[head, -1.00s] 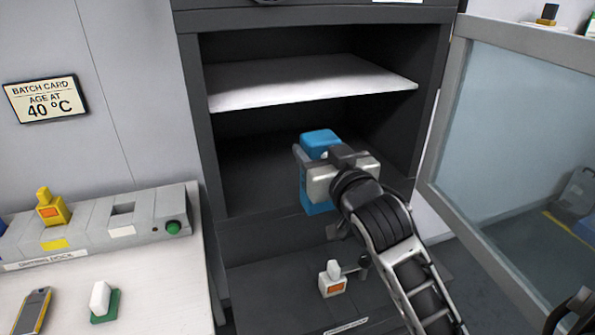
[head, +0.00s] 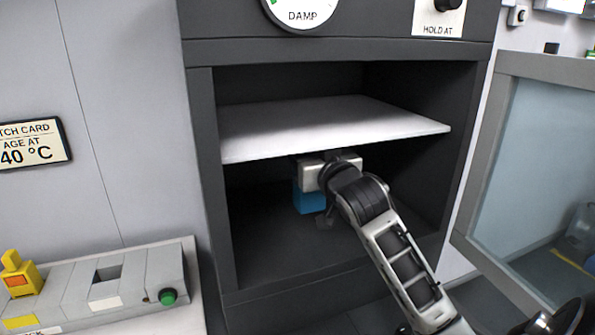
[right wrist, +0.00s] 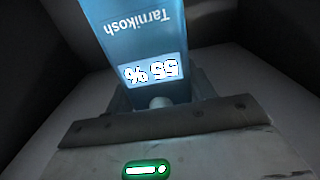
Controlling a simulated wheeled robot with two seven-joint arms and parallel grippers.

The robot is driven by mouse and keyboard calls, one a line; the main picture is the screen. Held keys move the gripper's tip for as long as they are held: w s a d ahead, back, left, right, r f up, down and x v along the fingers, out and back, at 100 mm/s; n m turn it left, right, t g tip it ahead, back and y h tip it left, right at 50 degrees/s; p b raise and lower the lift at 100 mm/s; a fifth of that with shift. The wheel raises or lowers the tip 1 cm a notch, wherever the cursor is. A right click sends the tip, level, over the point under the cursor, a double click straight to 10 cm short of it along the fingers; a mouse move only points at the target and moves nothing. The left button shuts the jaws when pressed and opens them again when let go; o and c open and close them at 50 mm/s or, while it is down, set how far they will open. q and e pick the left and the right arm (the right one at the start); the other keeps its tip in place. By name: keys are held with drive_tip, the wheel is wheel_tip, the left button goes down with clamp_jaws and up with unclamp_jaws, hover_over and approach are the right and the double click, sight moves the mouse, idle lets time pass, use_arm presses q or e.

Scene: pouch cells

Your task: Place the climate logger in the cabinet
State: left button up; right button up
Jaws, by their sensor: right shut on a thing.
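The climate logger (head: 309,199) is a blue block with a lit display reading 55 %, seen close up in the right wrist view (right wrist: 135,35). My right gripper (head: 327,172) is shut on it and holds it inside the dark cabinet (head: 212,190), in the lower compartment under the white shelf (head: 330,125). The gripper hides the logger's upper part in the head view. I cannot tell whether the logger touches the compartment floor. My left gripper is not in view.
The white shelf is bare and lies close above the right gripper. The glazed cabinet door (head: 535,150) stands open at the right. A grey dock (head: 135,272) with a yellow device (head: 18,275) stands at the lower left. The compartment floor around the logger looks clear.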

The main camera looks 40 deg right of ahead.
sight(306, 203)
drive_tip(key=f+b, duration=0.3)
drive_tip(key=shift+s+f+b, duration=0.2)
drive_tip(key=shift+b, duration=0.15)
drive_tip(key=shift+f, duration=0.15)
drive_tip(key=o, duration=0.9)
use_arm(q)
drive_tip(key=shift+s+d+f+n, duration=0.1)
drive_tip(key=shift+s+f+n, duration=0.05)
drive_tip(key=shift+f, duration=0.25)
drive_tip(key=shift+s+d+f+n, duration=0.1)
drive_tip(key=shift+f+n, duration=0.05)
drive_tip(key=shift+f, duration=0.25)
use_arm(e)
drive_tip(key=shift+o, duration=0.8)
